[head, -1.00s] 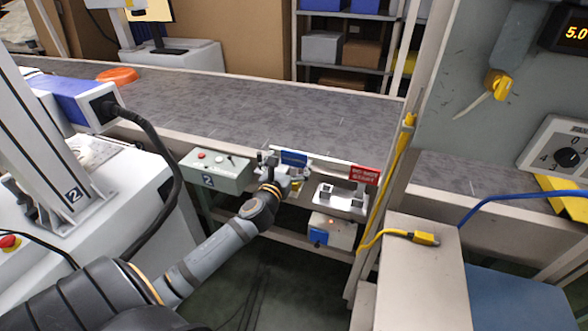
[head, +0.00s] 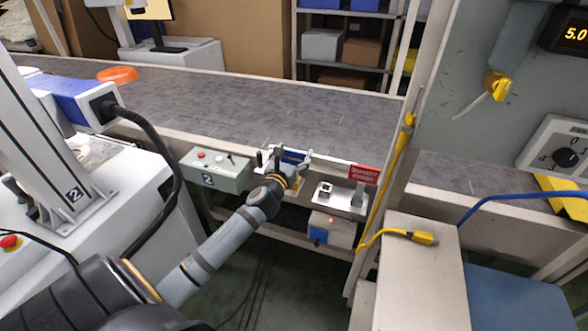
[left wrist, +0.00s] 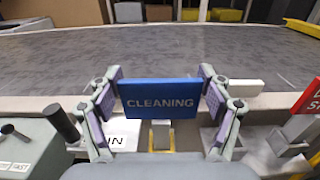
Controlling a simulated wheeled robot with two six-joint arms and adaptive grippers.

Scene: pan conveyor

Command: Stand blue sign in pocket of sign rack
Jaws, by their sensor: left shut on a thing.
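The blue sign (head: 294,156), lettered CLEANING, is upright between the fingers of my left gripper (head: 289,161). It also shows in the left wrist view (left wrist: 160,98), facing the camera, with a purple-padded finger at each side. My left gripper is shut on it. A small pale post (left wrist: 160,134) on a yellow-edged base shows just under the sign; whether they touch, I cannot tell. The silver sign rack (head: 340,199) is to the right of the gripper. A red sign (head: 363,173) stands at its right end, and its left holder looks empty. My right gripper is not in view.
A grey control box (head: 214,172) with buttons and a lever stands close left of the gripper. The conveyor (head: 240,100) runs behind its pale front rail. A yellow cable (head: 394,160) hangs down a post at right. An orange pan (head: 117,75) lies far left.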

